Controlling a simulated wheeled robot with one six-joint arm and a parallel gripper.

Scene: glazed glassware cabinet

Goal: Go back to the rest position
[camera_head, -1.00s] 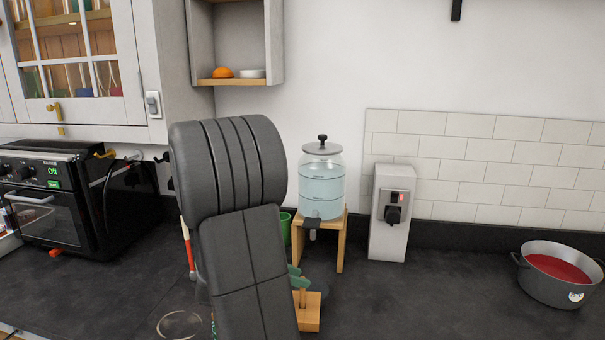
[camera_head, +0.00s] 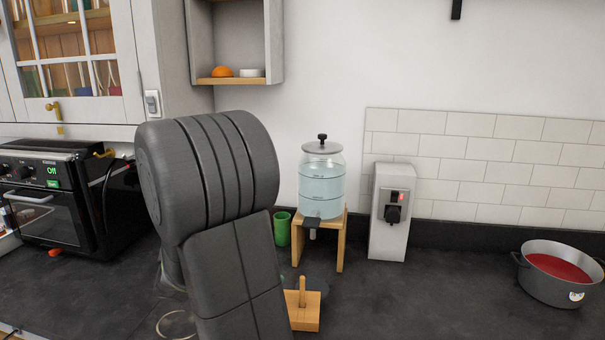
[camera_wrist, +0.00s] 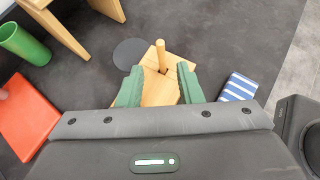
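My gripper (camera_wrist: 158,80) shows in the wrist view with its two green fingers apart and nothing between their tips. Beyond the fingers is a wooden block with an upright peg (camera_wrist: 163,63) on the dark counter. The block also shows in the head view (camera_head: 306,318), just right of my arm. In the head view my grey arm links fill the middle, and the gripper is hidden behind them.
A green cup (camera_head: 282,229) stands beside the wooden stand (camera_head: 341,243) bearing a water dispenser (camera_head: 321,186). A white switch box (camera_head: 389,240) is right of it; a pot (camera_head: 555,288) stands far right. A black oven (camera_head: 60,200) is left. A red board (camera_wrist: 25,115) and striped cloth (camera_wrist: 238,88) lie near the gripper.

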